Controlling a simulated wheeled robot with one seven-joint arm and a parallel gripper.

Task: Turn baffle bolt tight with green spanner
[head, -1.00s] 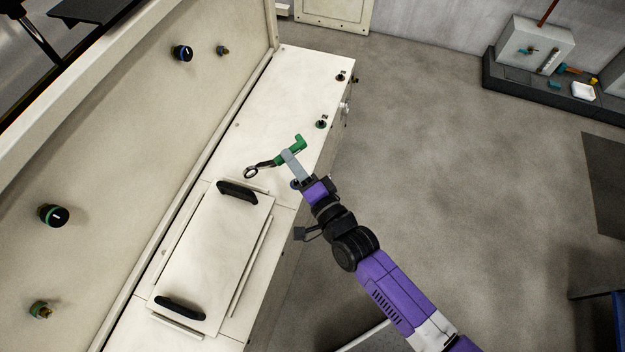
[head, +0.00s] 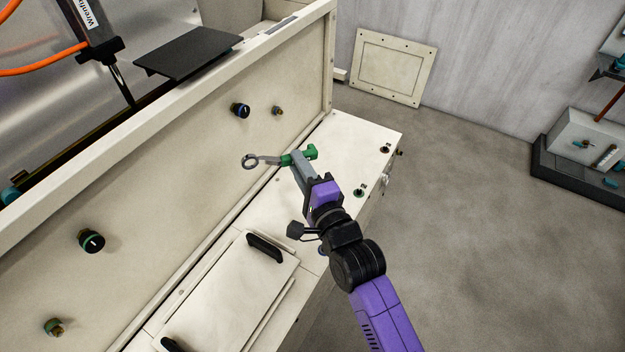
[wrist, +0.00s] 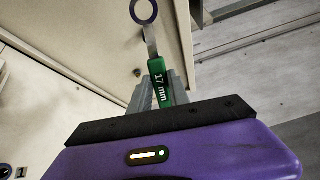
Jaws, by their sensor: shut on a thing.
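My gripper (head: 298,168) is shut on the green spanner (head: 309,152), around its green handle. The spanner's grey ring end (head: 250,161) points left toward the cream upright panel and looks apart from it. In the wrist view the spanner's handle (wrist: 160,88) reads "17 mm", and its ring (wrist: 144,11) is at the top. I cannot tell which is the baffle bolt.
A cream ledge (head: 345,140) with small coloured fittings runs along the panel's foot. A cover with black handles (head: 265,247) lies on it nearer me. A black plate (head: 188,54) sits above the panel. Open floor (head: 470,200) lies to the right.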

